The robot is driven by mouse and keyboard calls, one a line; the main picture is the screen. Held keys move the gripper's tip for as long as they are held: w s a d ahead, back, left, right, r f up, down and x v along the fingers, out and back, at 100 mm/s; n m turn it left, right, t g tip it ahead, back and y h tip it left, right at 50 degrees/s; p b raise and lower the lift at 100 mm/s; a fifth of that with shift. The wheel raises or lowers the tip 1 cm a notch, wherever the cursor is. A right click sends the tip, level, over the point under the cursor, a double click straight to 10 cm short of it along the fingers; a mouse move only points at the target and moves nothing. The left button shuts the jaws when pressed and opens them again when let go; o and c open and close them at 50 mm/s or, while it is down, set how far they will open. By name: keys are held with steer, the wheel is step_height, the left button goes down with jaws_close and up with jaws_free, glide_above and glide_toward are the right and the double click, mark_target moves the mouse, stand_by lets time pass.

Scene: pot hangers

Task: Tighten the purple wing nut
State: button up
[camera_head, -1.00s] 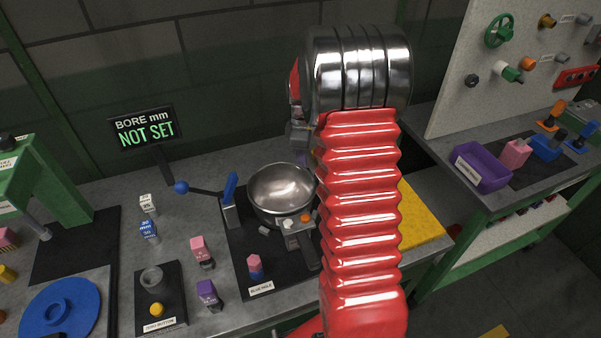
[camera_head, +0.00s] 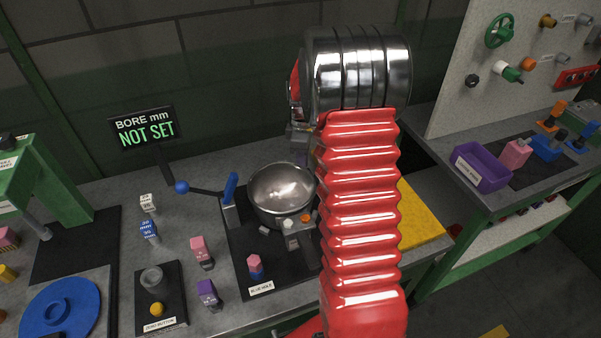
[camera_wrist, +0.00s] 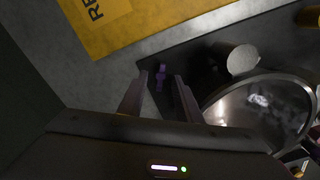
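The purple wing nut (camera_wrist: 160,74) shows in the wrist view as a small dark purple shape on a dark plate. My gripper (camera_wrist: 160,88) is open, with one finger on each side of the line to the wing nut. Nothing is seen held between the fingers. The nut lies near and slightly beyond the fingertips; I cannot tell the height gap. In the head view my red arm and its metal joint hide the gripper's fingers, and the wing nut cannot be made out there.
A metal bowl (camera_head: 281,190) stands close to the arm; it also shows right of the fingers in the wrist view (camera_wrist: 250,112). A grey cylinder (camera_wrist: 241,59) stands near the right finger. A yellow plate (camera_wrist: 130,18) lies beyond. A sign (camera_head: 146,129) reads "NOT SET".

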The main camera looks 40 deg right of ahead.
steer(key=shift+r, duration=0.65)
steer(key=n, duration=1)
stand_by(0.5)
steer(key=m, duration=1)
steer(key=shift+f, duration=0.1)
stand_by(0.5)
steer(key=shift+s+f, duration=0.1)
steer(key=shift+f, duration=1.25)
